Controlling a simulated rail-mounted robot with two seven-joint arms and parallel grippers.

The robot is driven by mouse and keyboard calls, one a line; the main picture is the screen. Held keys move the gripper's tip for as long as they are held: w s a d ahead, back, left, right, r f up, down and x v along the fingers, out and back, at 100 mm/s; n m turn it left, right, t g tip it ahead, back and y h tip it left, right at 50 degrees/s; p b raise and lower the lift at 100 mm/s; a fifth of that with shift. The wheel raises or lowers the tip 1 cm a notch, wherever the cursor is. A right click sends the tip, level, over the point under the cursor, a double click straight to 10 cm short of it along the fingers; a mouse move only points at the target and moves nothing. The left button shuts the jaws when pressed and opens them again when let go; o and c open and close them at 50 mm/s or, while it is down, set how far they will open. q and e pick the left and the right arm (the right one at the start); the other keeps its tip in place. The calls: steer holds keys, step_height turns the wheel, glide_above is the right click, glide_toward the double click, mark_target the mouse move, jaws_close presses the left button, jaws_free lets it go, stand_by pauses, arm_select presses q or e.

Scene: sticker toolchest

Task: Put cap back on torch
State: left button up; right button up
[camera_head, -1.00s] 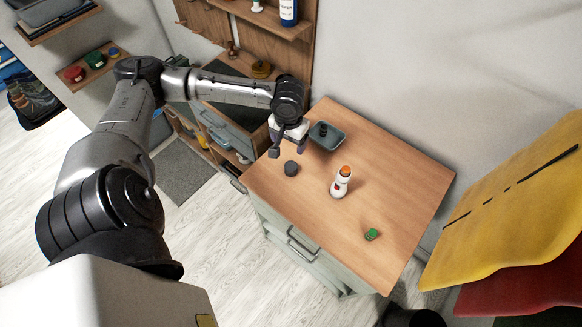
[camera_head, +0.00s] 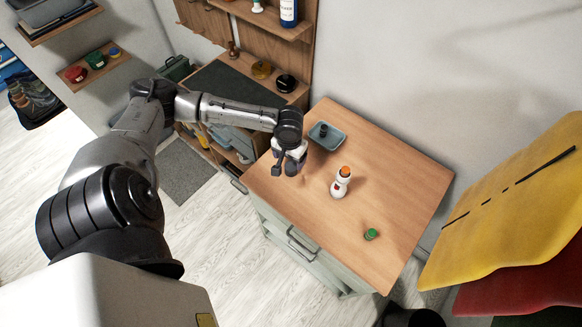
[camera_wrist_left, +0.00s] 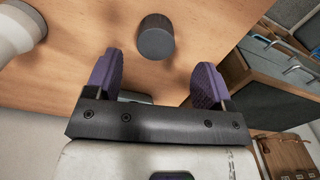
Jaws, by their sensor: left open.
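A white object with an orange top (camera_head: 341,181), which looks like the torch, stands upright near the middle of the wooden worktop. Part of a white rounded body shows at the upper left in the left wrist view (camera_wrist_left: 18,30). A short dark grey cylinder (camera_wrist_left: 156,37), which may be the cap, stands on the wood in that view, just beyond my left fingertips and between their lines. In the head view my left gripper covers it. My left gripper (camera_head: 286,170) is open and empty, low over the worktop's left part. My right gripper is not in view.
A grey-blue tray (camera_head: 335,142) with a dark item inside sits at the worktop's back left. A small green-topped item (camera_head: 371,234) stands at the front right. The worktop's right side is clear. A cabinet with a dark top (camera_head: 232,92) stands beyond to the left.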

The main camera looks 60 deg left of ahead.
mark_target(291, 167)
arm_select(q)
steer(key=f, duration=0.2)
steer(key=f+p, duration=0.1)
steer(key=shift+w+d+f, duration=0.1)
steer(key=shift+d+f, duration=0.15)
steer(key=shift+f, duration=0.85)
steer(key=c, duration=1)
step_height(291, 167, up, 10)
steer(key=shift+r+b, duration=0.1)
steer(key=shift+b, duration=0.35)
